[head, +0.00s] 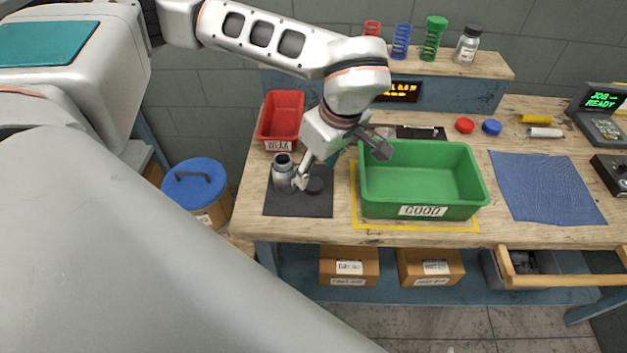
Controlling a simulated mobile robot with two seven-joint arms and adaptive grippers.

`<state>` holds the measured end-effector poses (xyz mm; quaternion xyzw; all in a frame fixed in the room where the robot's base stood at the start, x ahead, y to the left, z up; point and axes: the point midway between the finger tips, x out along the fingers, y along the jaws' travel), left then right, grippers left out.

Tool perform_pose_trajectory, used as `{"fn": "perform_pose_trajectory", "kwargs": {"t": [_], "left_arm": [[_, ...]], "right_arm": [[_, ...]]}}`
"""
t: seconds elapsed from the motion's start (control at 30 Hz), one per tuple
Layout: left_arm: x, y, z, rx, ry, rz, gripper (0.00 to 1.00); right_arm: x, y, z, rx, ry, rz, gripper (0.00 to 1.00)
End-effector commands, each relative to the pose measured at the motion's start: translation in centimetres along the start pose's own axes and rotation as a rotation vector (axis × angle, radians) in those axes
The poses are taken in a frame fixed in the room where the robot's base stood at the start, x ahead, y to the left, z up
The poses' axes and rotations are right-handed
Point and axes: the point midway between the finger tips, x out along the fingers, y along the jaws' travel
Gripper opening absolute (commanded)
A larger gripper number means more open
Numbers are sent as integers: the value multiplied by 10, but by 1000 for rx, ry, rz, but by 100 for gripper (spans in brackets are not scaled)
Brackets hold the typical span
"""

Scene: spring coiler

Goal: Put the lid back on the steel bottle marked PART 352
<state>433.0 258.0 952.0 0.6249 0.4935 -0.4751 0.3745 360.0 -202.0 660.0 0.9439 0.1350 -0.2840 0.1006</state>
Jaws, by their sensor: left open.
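A silver steel bottle (281,174) stands upright on the black mat (285,207) at the left of the bench. Its top looks dark and uncapped; no PART 352 marking is readable. A dark round disc (317,186), which looks like a lid, lies on the mat just right of the bottle. My left gripper (340,166) is open over the mat's right side, and one finger comes down close beside the bottle, partly in front of it. I cannot tell whether they touch. My right gripper is not in view.
A green GOOD bin (423,205) stands close to the right of the mat. A red WEAK bin (280,125) stands behind it. A capped bottle (467,45) and coloured springs stand on the back shelf. A blue cloth (545,188) lies at the right.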

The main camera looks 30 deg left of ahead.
Motion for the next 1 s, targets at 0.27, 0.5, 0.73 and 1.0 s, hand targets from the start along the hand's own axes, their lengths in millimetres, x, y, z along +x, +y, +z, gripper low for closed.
{"fn": "perform_pose_trajectory", "kwargs": {"t": [0.27, 0.5, 0.73, 1.0], "left_arm": [[3, 0, 0, 0, -1, 1, 48], [23, 2, 4, 1, -2, -3, 48], [51, 3, 5, 0, -2, -1, 48], [55, 4, 5, 1, -1, 1, 48]], "right_arm": [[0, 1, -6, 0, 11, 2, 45], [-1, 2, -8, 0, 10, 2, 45], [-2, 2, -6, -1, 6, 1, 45], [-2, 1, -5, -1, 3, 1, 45]]}}
